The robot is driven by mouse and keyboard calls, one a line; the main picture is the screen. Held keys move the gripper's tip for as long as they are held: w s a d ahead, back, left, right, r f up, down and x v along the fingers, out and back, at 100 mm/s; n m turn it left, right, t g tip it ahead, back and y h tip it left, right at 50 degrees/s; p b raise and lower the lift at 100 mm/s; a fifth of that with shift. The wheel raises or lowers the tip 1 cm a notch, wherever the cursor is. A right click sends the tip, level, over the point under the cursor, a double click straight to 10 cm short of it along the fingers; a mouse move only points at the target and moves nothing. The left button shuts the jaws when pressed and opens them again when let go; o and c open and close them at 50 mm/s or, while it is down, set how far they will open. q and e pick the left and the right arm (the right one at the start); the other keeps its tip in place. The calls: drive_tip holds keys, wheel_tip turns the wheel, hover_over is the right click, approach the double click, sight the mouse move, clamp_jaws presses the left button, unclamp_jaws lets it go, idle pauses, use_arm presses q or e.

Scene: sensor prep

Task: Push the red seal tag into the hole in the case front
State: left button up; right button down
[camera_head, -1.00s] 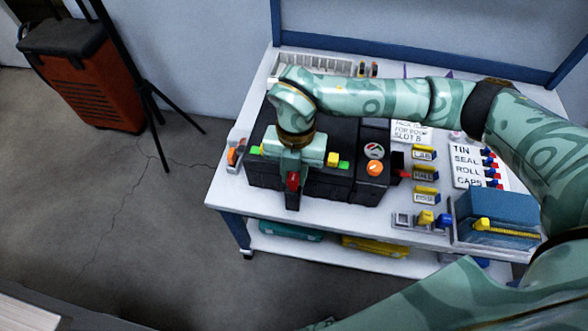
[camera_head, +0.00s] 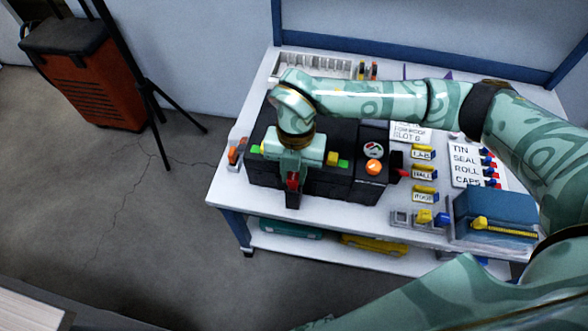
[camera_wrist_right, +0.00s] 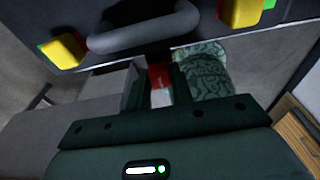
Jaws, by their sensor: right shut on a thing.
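The red seal tag (camera_head: 293,181) is between the fingers of my right gripper (camera_head: 292,190), at the front face of the black case (camera_head: 335,185). My right gripper is shut on the tag. In the right wrist view the red tag (camera_wrist_right: 160,77) shows between the two dark fingers, with a white part below it. The case (camera_wrist_right: 100,22) fills the top of that view, with its grey handle (camera_wrist_right: 145,32) and a yellow latch (camera_wrist_right: 63,50). The hole is not visible; I cannot tell whether the tag's tip is in it. My left gripper is not in view.
The case stands on a white cart top (camera_head: 300,213). To its right are an orange knob (camera_head: 374,167), yellow labelled blocks (camera_head: 424,174), a label board (camera_head: 474,165) and a blue box (camera_head: 495,212). A tripod (camera_head: 150,95) stands on the floor at the left.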

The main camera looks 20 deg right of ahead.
use_arm(q)
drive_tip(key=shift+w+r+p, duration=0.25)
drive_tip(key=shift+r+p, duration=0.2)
drive_tip(key=shift+p, duration=0.05)
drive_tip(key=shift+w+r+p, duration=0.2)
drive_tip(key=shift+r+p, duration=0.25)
use_arm(e)
drive_tip(key=shift+f, duration=0.7)
idle(1.8)
drive_tip(key=c, duration=0.9)
unclamp_jaws()
wheel_tip(320, 180, up, 7)
drive_tip(key=p, duration=0.6)
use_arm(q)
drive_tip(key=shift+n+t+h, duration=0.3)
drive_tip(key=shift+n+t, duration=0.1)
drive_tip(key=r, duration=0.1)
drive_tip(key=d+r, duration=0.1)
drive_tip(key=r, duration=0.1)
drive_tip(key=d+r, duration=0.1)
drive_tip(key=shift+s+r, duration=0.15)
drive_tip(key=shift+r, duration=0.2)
use_arm(e)
drive_tip(key=shift+f, duration=0.1)
